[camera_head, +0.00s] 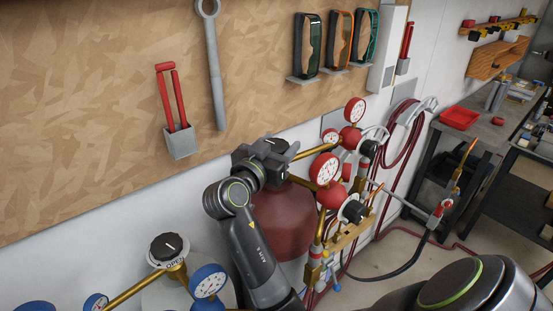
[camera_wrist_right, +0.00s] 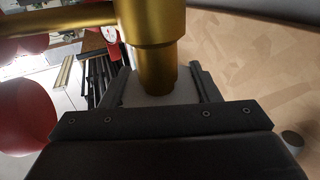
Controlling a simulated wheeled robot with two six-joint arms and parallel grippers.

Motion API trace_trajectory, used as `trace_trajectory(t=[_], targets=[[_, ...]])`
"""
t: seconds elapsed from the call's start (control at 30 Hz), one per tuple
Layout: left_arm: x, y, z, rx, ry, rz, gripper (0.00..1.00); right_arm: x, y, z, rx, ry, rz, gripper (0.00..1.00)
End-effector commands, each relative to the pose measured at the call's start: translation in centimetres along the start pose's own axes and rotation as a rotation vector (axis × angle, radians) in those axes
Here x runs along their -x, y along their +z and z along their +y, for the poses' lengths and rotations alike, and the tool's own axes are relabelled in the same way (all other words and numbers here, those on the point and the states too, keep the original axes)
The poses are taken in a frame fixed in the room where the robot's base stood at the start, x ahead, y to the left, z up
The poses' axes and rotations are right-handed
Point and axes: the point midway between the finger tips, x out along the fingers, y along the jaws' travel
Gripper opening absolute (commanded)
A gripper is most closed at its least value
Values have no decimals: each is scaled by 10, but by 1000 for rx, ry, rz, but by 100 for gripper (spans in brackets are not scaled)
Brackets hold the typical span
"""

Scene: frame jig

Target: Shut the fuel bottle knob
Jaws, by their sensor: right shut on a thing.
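The fuel bottle (camera_head: 281,225) is a dark red cylinder standing against the wall in the head view. My right gripper (camera_head: 274,150) is at its top, shut on the knob there. The knob is mostly hidden by the jaws, so its marking cannot be read. In the right wrist view, the brass valve (camera_wrist_right: 158,65) stands in front of the right gripper's fingers (camera_wrist_right: 162,88). My left gripper is not in view.
A pale bottle with a black knob marked OPEN (camera_head: 168,247) and blue gauges (camera_head: 208,281) stands at lower left. Red gauges (camera_head: 325,169) and brass fittings crowd the fuel bottle's right side. Red hoses (camera_head: 398,165) hang behind.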

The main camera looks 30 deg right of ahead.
Motion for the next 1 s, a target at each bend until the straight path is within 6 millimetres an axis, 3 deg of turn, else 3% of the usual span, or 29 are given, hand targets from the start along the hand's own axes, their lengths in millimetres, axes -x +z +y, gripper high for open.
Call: trace_trajectory(t=[0.03, 0.33, 0.97, 1.0], targets=[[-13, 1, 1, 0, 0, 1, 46, 0, 6, -1, 0, 35, 0, 33], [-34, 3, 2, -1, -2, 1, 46, 0, 4, 3, 2, 197, -1, 33], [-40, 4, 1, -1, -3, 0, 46, 0, 2, 4, 4, 258, -5, 33], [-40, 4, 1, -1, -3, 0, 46, 0, 2, 4, 4, 258, -5, 57]])
